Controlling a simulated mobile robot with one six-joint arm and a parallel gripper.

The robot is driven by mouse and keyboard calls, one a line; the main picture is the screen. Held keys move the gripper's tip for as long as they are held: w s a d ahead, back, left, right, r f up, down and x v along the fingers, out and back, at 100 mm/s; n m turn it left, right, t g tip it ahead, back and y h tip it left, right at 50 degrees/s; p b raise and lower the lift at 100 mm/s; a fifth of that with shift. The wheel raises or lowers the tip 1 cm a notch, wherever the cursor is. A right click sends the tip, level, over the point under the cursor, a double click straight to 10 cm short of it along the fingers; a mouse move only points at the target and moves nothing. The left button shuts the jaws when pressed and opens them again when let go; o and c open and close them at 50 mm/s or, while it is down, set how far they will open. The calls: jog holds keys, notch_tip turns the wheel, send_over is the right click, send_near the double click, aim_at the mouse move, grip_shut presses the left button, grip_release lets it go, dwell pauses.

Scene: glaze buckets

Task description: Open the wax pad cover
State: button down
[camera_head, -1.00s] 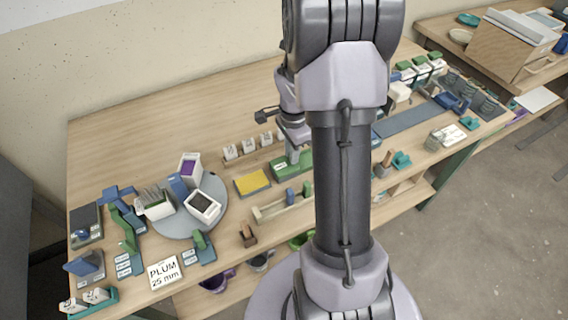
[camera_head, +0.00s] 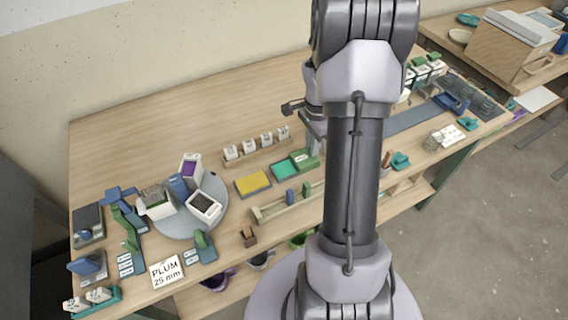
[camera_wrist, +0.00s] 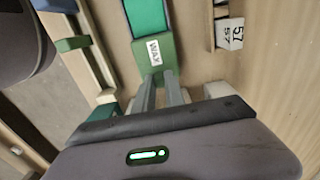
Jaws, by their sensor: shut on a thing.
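The wax pad cover (camera_head: 304,160) is green and lies beside the teal wax pad (camera_head: 284,168), overlapping or meeting its right edge; I cannot tell which. The pad's teal surface is bare. In the wrist view the cover (camera_wrist: 166,72) carries a white "WAX" label, and the teal pad (camera_wrist: 147,15) shows beyond it. My gripper (camera_head: 318,150) is at the cover's right side, partly hidden by my arm. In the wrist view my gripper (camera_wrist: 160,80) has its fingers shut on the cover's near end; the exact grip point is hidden.
A yellow pad (camera_head: 253,183) sits just left of the teal pad. A rack of white blocks (camera_head: 258,145) stands behind. A wooden rail (camera_head: 285,203) with small blue and green pieces lies in front. A round grey turntable (camera_head: 190,228) with containers is farther left.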

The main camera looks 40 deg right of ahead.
jog(key=c, duration=1.5)
grip_release()
notch_tip(320, 180, up, 7)
jog(key=p, duration=0.5)
jog(key=shift+r, duration=0.2)
jog(key=shift+f, duration=0.2)
